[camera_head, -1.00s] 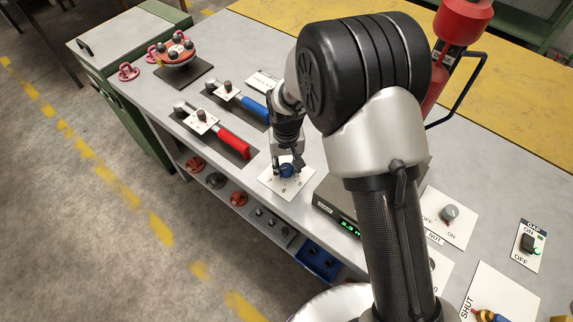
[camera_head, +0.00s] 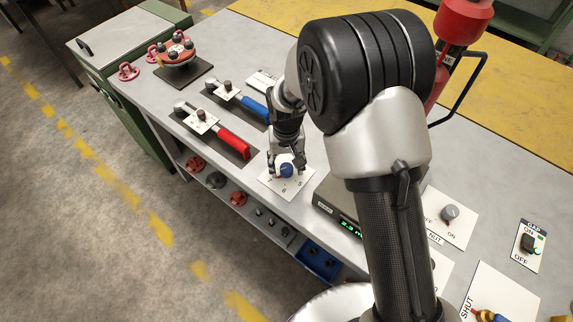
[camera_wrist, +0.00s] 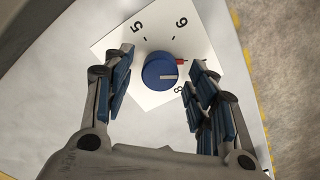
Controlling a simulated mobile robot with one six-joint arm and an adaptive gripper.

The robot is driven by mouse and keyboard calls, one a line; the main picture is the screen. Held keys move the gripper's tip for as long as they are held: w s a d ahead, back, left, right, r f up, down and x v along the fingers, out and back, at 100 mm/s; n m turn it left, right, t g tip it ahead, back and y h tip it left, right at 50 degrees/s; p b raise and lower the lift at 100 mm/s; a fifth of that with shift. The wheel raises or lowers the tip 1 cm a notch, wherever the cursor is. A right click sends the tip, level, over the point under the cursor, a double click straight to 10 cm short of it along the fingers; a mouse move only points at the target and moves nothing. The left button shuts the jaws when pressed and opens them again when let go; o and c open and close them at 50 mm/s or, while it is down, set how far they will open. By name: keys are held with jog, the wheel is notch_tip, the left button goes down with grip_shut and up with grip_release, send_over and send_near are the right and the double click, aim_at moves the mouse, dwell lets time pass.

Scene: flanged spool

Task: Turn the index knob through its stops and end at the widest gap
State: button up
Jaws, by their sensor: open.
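The blue index knob (camera_wrist: 158,72) stands on a white plate (camera_wrist: 103,43) with printed numbers; 5, 6 and 8 show in the wrist view. A white line on the knob's cap points right in that view, and a small red mark shows at its right side, partly by a finger. In the head view the knob (camera_head: 287,171) sits below my gripper (camera_head: 286,168) near the table's front edge. My gripper (camera_wrist: 158,66) is open, its two fingers on either side of the knob with gaps showing. The right finger hides part of the plate.
A red-handled clamp (camera_head: 233,144) and a blue-handled clamp (camera_head: 253,106) lie to the left. A scale with a green display (camera_head: 349,229) is close on the right. A knob plate (camera_head: 458,229) and a gap switch plate (camera_head: 529,245) stand farther right.

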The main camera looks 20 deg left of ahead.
aim_at(286, 168)
notch_tip(286, 168, up, 11)
jog(key=shift+r, duration=0.2)
jog(key=shift+s, duration=0.1)
dwell(0.5)
